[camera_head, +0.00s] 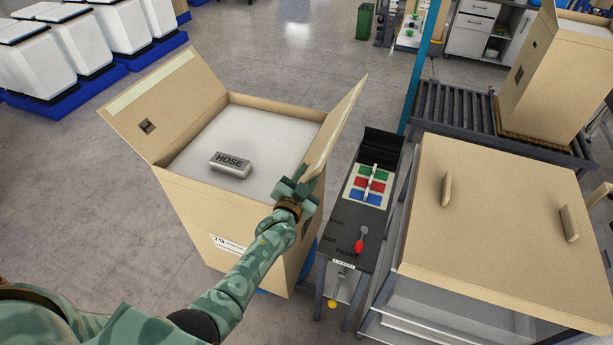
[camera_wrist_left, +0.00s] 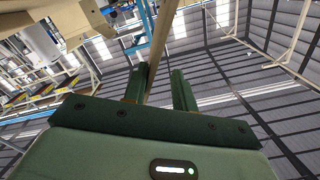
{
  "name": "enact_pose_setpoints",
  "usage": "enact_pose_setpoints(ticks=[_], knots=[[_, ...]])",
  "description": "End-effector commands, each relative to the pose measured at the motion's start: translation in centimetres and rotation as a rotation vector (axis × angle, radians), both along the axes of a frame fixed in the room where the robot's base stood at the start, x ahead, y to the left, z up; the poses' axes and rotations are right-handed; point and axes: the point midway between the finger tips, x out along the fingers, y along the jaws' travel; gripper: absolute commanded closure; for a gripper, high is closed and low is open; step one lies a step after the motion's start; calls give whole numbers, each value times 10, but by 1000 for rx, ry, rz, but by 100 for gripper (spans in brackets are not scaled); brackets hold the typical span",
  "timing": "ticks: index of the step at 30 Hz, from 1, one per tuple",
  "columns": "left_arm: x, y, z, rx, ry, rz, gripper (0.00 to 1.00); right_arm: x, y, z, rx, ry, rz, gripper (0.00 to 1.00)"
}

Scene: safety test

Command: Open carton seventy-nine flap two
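Carton seventy-nine (camera_head: 225,225) stands open-topped left of centre in the head view, with a "79" label on its front. Its left flap (camera_head: 165,110) leans open outward. Its right flap (camera_head: 340,125) stands up, tilted outward to the right. My left gripper (camera_head: 303,180) is at the near lower end of the right flap. In the left wrist view my left gripper (camera_wrist_left: 160,88) has its fingers apart, with the flap's thin edge (camera_wrist_left: 158,45) between them, nearer the left finger. A gap shows beside the right finger. My right gripper is not in view.
A grey block marked HOSE (camera_head: 230,165) lies on the white surface inside the carton. A dark control stand (camera_head: 340,245) with coloured pads is close on the right. Beyond it is a tan-topped cabinet (camera_head: 500,225) with two handles. Floor behind the carton is clear.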

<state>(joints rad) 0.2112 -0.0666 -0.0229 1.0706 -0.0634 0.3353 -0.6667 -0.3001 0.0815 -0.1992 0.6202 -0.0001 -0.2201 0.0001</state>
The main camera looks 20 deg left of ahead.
Motion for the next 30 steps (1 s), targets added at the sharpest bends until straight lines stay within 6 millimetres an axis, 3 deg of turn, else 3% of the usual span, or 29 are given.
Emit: enact_pose_setpoints(ticks=[4,8,15,21,30], knots=[[-7,0,0,0,0,0,73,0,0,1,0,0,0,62],[-29,1,0,-1,2,1,73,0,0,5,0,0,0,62],[-96,3,-1,1,2,0,73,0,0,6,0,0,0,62],[-140,4,-1,0,2,0,73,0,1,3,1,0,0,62],[-163,5,0,0,0,-1,73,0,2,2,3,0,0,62]])
